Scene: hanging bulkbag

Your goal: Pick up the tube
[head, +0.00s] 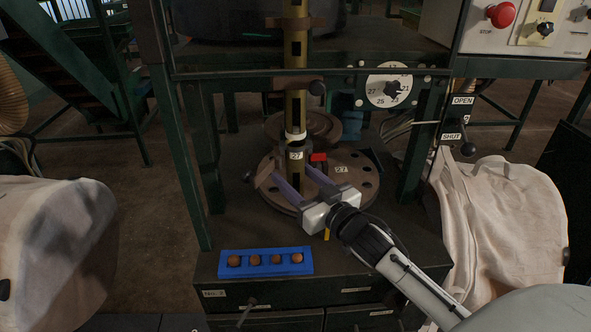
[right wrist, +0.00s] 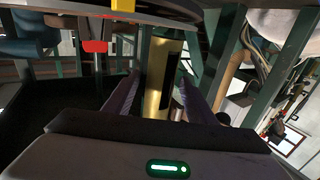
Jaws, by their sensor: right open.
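The tube (head: 296,110) is a tall, upright brass-coloured tube with dark slots, in the middle of the head view. A pale collar and a label reading 27 show near its lower end, above a round flanged plate (head: 356,172). My right gripper (head: 290,174) is open, with its two purple fingers on either side of the tube's lower part. In the right wrist view the tube (right wrist: 161,75) stands between the spread fingers (right wrist: 160,98). I cannot tell whether either finger touches it. My left gripper is not in view.
A blue tray (head: 241,273) with several brown balls lies at the front of the bench. A red block (head: 318,158) is by the tube. A numbered dial (head: 390,89) and green frame posts stand close around. A pale cloth bag (head: 505,225) is at the right.

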